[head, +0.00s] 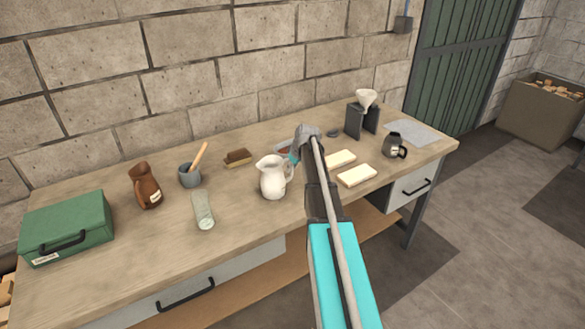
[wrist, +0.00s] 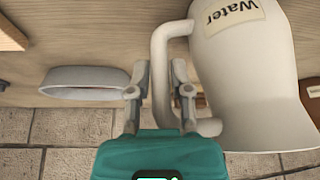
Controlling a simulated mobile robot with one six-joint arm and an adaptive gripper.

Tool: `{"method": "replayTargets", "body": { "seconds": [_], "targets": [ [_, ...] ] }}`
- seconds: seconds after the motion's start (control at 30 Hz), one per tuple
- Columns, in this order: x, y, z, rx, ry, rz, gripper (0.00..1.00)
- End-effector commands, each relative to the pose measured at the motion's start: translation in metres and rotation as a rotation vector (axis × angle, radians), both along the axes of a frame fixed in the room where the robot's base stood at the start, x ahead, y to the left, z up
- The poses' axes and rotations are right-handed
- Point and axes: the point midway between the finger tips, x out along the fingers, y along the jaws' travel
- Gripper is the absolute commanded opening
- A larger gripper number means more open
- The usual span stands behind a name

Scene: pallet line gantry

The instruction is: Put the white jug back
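The white jug (head: 273,177) is upright over the middle of the workbench, its handle toward the right. I cannot tell whether its base touches the top. In the wrist view the jug (wrist: 245,80) appears upside down, with a label reading "Water". My gripper (head: 297,155) is at the jug's right side. In the wrist view the fingers of my gripper (wrist: 161,85) lie on either side of the jug's handle and look closed on it. Part of the handle is hidden by the fingers.
A green box (head: 68,228), brown jug (head: 146,186), grey mortar (head: 190,176), glass (head: 203,210) and brush (head: 238,158) stand left. Two pale blocks (head: 357,175), a dark pot (head: 393,146) and a funnel stand (head: 362,120) are right. Bare bench lies in front of the jug.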

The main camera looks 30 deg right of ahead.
Motion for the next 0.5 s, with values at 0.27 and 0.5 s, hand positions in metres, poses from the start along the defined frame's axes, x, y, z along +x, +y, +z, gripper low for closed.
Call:
{"method": "replayTargets", "body": {
  "seconds": [0.27, 0.5],
  "targets": [
    [0.0, 0.0, 0.0003, 0.0, 0.0, 0.0, 0.56],
    [-0.0001, -0.0001, 0.0007, 0.0, 0.0, 0.0, 0.56]
  ]
}}
